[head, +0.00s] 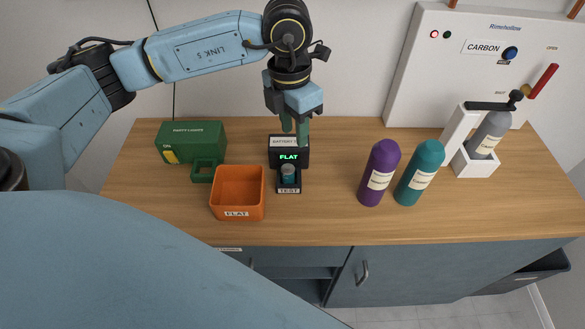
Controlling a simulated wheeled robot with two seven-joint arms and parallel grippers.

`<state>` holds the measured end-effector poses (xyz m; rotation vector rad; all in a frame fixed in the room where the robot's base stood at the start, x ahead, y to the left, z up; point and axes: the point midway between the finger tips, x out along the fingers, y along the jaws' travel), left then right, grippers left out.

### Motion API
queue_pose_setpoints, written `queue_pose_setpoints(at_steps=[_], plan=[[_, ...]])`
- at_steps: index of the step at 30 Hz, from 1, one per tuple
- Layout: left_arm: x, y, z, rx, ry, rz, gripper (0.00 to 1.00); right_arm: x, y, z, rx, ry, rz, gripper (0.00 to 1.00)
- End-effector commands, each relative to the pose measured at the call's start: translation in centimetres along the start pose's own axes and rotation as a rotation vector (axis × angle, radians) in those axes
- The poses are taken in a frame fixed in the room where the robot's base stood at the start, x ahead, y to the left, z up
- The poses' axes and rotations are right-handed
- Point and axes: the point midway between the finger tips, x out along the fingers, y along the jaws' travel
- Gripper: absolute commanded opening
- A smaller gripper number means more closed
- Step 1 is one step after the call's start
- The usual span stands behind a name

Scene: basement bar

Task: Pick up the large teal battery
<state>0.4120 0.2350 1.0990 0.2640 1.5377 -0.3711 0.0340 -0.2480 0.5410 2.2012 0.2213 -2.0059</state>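A teal battery (288,174) stands upright in the slot of the black battery tester (289,153), whose green display reads FLAT. It is the only battery I can make out. My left gripper (295,128) points down just behind the top of the tester, apart from the battery. Its two green fingers show a narrow gap with nothing visible between them. Their tips are partly hidden by the tester. My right gripper is not in view.
An orange FLAT bin (237,193) and a green party-lights box (191,143) stand left of the tester. Purple (379,173) and teal (419,173) bottles stand right. A grey cylinder (488,135) sits in the white carbon machine (455,70). The counter (335,150) between tester and bottles is clear.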

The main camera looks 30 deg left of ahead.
Motion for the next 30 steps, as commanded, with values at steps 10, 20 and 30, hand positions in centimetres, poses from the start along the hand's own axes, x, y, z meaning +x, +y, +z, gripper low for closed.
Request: queue_pose_setpoints(at_steps=[10,20,30], plan=[[4.1,1.9,-0.7,-0.025,0.029,0.067,0.35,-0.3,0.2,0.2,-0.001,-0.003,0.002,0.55],[7.8,2.1,-0.7,-0.021,0.024,0.066,0.35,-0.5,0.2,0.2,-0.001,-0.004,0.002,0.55],[12.2,2.3,-0.9,-0.022,0.025,0.064,0.35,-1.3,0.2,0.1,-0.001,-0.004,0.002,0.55]])
